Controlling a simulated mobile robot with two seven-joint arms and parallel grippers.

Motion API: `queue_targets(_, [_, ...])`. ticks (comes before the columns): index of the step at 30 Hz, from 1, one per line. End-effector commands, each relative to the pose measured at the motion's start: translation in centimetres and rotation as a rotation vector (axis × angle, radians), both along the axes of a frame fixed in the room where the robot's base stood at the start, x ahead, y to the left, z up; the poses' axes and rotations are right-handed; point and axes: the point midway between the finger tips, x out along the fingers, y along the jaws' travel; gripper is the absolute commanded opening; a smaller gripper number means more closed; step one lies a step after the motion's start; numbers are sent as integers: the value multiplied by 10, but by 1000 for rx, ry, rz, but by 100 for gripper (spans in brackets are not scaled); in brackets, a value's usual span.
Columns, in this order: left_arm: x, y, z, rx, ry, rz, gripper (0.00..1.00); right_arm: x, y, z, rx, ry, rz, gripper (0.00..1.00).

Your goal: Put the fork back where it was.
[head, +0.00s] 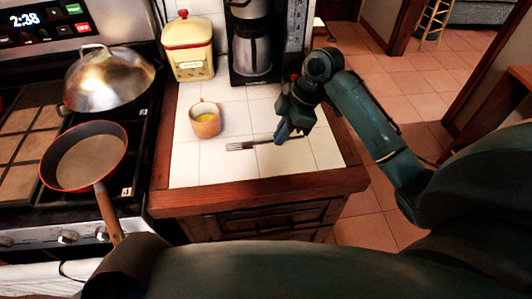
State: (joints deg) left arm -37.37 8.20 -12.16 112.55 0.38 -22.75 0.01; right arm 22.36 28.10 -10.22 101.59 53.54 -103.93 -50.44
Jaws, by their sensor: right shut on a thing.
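The fork (241,146) is over the white tiled counter (215,171), its tines pointing left. It lies flat or hangs just above the tiles; I cannot tell which. My right gripper (282,136) reaches in from the right and is shut on the fork's handle. The gripper hides part of the handle. My left gripper is not in view; only a dark part of my arm shows along the bottom.
An orange cup (205,121) stands left of and behind the fork. A yellow canister (188,52) and a coffee maker (253,45) stand at the back. A pan (84,160) and a domed wok (108,80) sit on the stove. The counter's front is clear.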

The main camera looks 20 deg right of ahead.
Motion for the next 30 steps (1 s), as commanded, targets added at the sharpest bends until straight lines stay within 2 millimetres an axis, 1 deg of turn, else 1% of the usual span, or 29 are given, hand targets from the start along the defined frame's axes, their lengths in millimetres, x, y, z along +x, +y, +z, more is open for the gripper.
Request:
queue_targets(1, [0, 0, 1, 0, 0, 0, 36, -1, 1, -10, 2, 4, 1, 0])
queue_targets(3, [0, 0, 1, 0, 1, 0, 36, -1, 0, -19, 0, 1, 1, 0])
queue_targets(8, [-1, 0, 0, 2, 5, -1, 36, 0, 0, -31, -2, -3, 2, 0])
queue_targets(15, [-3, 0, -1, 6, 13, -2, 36, 0, 0, -62, -2, 0, 2, 0])
queue_targets(17, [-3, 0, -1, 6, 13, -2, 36, 0, 0, -65, -3, -3, 4, 0])
queue_targets(26, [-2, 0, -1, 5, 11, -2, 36, 0, 0, -67, -4, -4, 4, 0])
queue_targets(27, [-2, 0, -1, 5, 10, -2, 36, 0, 0, -67, -4, -5, 4, 10])
queue_targets(30, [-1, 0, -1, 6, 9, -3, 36, 0, 0, -67, -4, -4, 4, 18])
